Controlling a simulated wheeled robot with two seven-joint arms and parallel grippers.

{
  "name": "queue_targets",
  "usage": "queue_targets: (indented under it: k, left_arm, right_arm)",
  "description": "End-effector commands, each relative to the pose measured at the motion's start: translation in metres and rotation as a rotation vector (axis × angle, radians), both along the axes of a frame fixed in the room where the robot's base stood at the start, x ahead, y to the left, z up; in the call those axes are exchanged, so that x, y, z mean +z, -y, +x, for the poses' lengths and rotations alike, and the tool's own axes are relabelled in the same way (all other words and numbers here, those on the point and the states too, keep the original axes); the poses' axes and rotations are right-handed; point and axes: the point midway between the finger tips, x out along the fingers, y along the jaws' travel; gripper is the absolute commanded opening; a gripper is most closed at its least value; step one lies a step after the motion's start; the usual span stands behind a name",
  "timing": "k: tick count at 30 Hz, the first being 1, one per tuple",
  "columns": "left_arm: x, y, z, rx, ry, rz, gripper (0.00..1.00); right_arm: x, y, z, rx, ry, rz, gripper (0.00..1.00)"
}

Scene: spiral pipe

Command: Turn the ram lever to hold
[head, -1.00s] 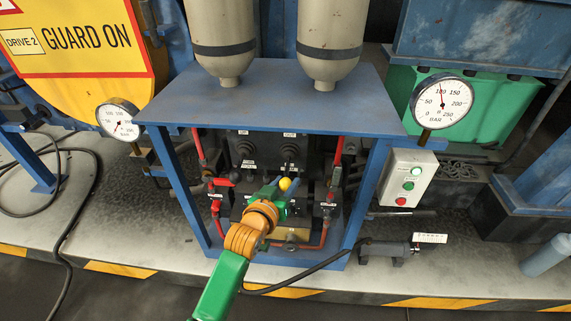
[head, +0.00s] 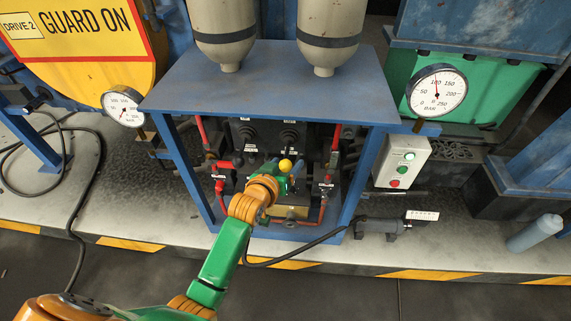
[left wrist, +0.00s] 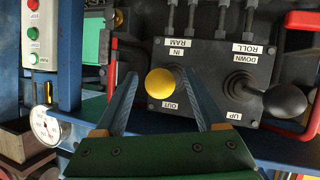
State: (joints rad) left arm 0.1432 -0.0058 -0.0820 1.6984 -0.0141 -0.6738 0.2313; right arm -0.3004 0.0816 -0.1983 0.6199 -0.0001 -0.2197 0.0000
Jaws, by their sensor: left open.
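The ram lever ends in a yellow ball knob (left wrist: 160,83), beside labels reading RAM, IN and OUT that show upside down in the left wrist view. The knob also shows in the head view (head: 285,165). My left gripper (left wrist: 158,75) is open, with one blue finger on each side of the knob. I cannot tell whether either finger touches it. In the head view my left gripper (head: 284,174) reaches into the blue frame from the front and hides part of the valve block. My right gripper is not in view.
A black-knobbed roll lever (left wrist: 284,101) stands right of the ram lever in the left wrist view. Red pipes (head: 324,208) flank the valves. The blue frame's top (head: 270,88) overhangs them. A button box (head: 402,163) and a gauge (head: 437,92) sit to the right.

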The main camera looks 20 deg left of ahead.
Motion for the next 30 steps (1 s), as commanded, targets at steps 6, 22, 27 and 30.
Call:
queue_targets:
  k: [6, 22, 27, 30]
  left_arm:
    - [0.010, -0.001, -0.020, 0.000, 0.000, 0.000, 0.72]
    - [0.028, -0.005, -0.065, 0.000, 0.000, 0.000, 0.72]
    - [0.028, -0.005, -0.065, 0.000, 0.000, 0.000, 0.72]
    - [0.016, -0.004, -0.066, -0.005, -0.027, 0.007, 0.72]
  right_arm:
    - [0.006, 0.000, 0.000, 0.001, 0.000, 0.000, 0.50]
    - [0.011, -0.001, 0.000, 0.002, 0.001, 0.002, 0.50]
    - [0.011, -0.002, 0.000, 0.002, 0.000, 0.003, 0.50]
    - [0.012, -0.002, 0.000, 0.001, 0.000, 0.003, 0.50]
